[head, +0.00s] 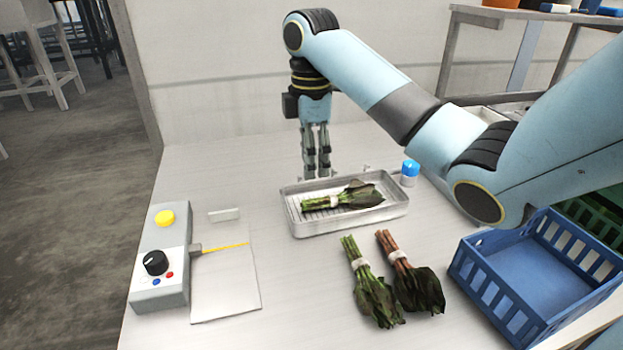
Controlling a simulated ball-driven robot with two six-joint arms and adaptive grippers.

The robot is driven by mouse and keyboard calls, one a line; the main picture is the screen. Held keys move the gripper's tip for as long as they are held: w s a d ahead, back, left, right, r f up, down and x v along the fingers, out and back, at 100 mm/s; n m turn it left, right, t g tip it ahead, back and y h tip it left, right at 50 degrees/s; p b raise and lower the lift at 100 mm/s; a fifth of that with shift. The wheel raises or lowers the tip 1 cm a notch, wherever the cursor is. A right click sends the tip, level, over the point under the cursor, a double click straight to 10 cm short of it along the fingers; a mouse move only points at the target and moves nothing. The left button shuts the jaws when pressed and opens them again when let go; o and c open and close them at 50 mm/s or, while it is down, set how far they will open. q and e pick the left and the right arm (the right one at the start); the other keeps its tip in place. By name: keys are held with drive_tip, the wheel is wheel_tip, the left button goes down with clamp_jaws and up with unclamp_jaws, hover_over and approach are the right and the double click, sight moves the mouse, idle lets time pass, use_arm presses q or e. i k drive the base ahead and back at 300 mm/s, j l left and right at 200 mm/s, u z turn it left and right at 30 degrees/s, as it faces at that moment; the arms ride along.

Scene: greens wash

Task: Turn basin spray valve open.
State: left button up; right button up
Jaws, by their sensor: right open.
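A shallow metal basin (386,213) sits in the middle of the table. A bunch of leafy greens (340,199) with a pale band lies in it. Small metal fittings show at the basin's back edge; which part is the spray valve I cannot tell, and the gripper partly hides that edge. A small white piece with a blue cap (410,167) stands at the basin's back right corner. My right gripper (317,174) points down, open and empty, at the basin's back edge; whether it touches anything is unclear. My left gripper is out of view.
Two banded bunches, one green-stemmed (372,291) and one red-stemmed (412,278), lie in front of the basin. A blue crate (487,292) stands at right. A grey control box (160,262) with a black knob and a flat plate (225,287) stand at left.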

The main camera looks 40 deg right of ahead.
sight(410, 169)
drive_tip(key=k, duration=1.5)
